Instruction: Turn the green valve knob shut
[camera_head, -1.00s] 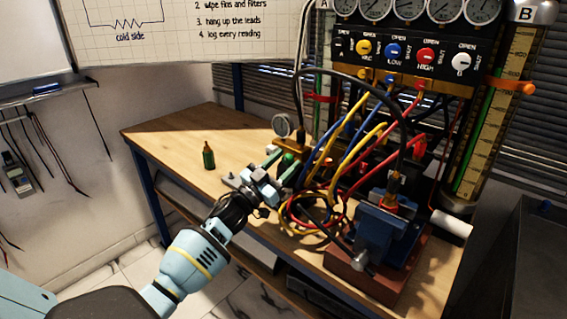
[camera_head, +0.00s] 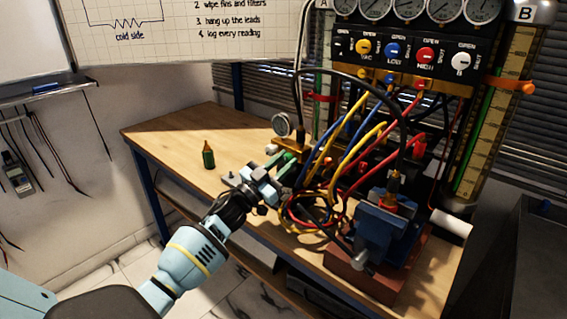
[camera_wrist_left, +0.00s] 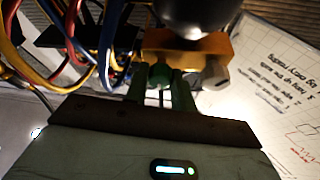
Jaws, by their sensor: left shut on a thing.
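The green valve knob (camera_head: 288,156) sits on the front of a brass block (camera_head: 291,143) at the back of the bench; only part of it shows past my fingers. In the left wrist view the knob (camera_wrist_left: 160,74) is between the two dark fingers, below the brass block (camera_wrist_left: 187,47). My left gripper (camera_head: 282,165) is shut on the knob, and it also shows in the left wrist view (camera_wrist_left: 161,88). The knob's far side is hidden. My right gripper is not in view.
Coiled yellow, blue, red and black hoses (camera_head: 318,205) hang just right of my gripper. A blue vise (camera_head: 385,232) stands at the front right. A small green bottle (camera_head: 208,157) stands on the left, with bare bench around it. A round gauge (camera_head: 282,124) rises above the brass block.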

